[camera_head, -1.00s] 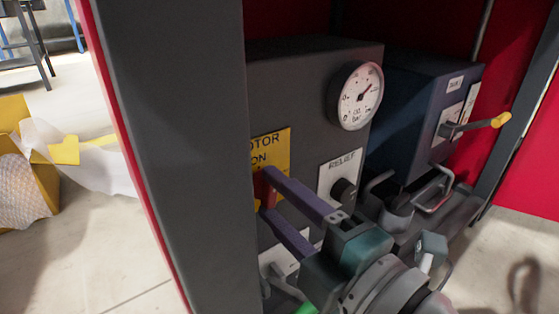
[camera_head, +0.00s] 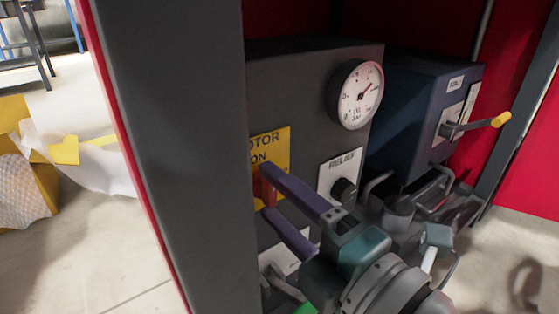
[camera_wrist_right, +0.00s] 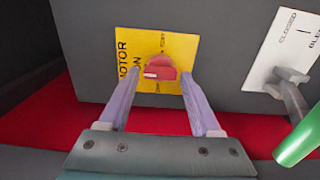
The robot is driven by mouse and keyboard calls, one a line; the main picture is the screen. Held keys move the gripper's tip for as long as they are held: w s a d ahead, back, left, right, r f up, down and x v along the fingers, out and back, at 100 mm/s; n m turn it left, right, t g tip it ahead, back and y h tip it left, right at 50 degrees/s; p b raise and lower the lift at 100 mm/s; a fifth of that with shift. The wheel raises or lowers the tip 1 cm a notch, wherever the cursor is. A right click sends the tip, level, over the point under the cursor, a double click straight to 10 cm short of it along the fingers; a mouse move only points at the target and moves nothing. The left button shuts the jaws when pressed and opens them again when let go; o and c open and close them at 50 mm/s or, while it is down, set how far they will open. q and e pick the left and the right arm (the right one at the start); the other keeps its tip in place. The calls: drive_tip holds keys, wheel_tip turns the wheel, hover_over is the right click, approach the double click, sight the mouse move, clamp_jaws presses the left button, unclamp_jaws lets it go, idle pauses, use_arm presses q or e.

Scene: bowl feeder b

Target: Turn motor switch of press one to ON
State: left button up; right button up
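The red motor switch (camera_wrist_right: 161,69) sits on a yellow plate (camera_wrist_right: 178,49) lettered MOTOR and ON; the plate also shows in the head view (camera_head: 281,147). The knob has a pale mark on its left part in the right wrist view, on the side of the lettering. My right gripper (camera_wrist_right: 158,77) is open, with one purple finger on each side of the switch and visible gaps to it. In the head view my right gripper (camera_head: 264,188) partly covers the switch and plate. My left gripper is not in view.
A grey press housing (camera_head: 300,85) carries a round gauge (camera_head: 361,95) and a RELIEF knob (camera_head: 343,190). A dark upright post (camera_head: 180,130) stands close on the left. A blue box (camera_head: 410,110) with a yellow-tipped lever (camera_head: 500,120) is at right. A green handle (camera_wrist_right: 297,140) lies right of my fingers.

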drive_tip(key=shift+o, duration=1.2)
drive_tip(key=p+v, duration=0.3)
drive_tip(key=v, duration=0.7)
drive_tip(key=shift+p, duration=0.3)
drive_tip(key=shift+r, duration=0.1)
